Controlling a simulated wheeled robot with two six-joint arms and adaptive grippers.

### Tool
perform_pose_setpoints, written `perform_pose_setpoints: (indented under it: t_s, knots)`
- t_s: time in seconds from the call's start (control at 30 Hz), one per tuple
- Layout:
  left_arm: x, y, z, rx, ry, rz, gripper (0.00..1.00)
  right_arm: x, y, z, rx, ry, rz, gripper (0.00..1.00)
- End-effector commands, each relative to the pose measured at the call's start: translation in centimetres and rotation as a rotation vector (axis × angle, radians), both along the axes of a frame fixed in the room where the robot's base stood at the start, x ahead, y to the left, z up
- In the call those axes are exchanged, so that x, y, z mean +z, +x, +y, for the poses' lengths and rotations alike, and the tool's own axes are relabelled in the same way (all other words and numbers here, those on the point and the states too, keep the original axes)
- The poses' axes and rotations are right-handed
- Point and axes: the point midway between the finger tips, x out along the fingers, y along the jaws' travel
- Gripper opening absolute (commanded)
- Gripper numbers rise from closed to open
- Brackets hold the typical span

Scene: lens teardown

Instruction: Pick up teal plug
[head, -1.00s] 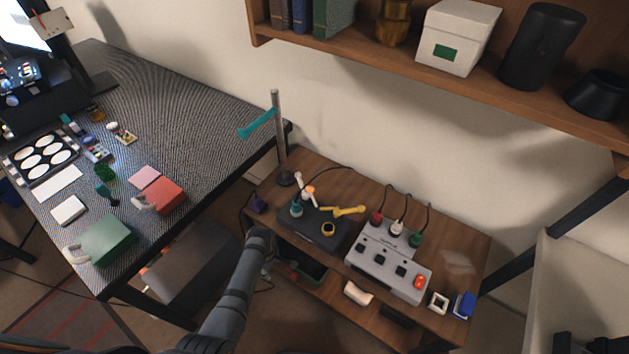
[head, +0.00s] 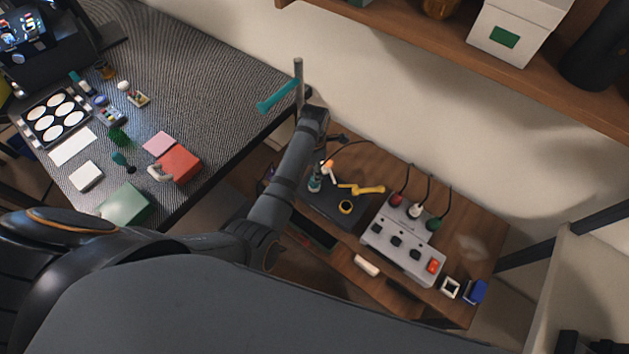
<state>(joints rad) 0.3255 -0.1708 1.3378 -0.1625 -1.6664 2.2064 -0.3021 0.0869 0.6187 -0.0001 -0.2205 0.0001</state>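A small teal plug-like piece (head: 314,185) stands at the left end of a dark box (head: 330,208) on the low wooden table, next to a white and orange piece (head: 328,168). My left arm reaches up across the picture from the lower left. Its end, with my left gripper (head: 338,138), is behind and above the teal piece, near the metal post. The gripper is small, dark and partly hidden by the arm, so its fingers cannot be read. It appears apart from the teal piece. My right gripper is not in view.
A grey power strip (head: 402,249) with red, white and green plugs stands right of the box. A yellow piece (head: 362,189) lies on the box. A shelf (head: 440,42) overhangs the back.

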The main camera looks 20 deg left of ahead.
Motion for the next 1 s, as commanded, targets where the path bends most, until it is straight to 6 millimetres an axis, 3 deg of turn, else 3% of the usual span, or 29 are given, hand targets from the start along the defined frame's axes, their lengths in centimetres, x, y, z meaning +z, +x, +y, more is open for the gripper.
perform_pose_setpoints:
  t_s: [0.13,0.4,0.63,1.0]
  knots:
    - [-1.0,-0.2,0.0,-0.001,0.001,0.004,0.52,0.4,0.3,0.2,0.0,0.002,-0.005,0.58]
    - [-5.0,-0.4,-0.1,-0.001,0.0,0.001,0.52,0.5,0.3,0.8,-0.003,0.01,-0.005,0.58]
    - [-5.2,-0.4,-0.1,-0.001,0.0,0.0,0.52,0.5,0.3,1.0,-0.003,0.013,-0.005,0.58]
    - [-5.2,-0.4,-0.1,-0.001,0.0,0.0,0.02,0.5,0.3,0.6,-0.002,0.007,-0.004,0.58]
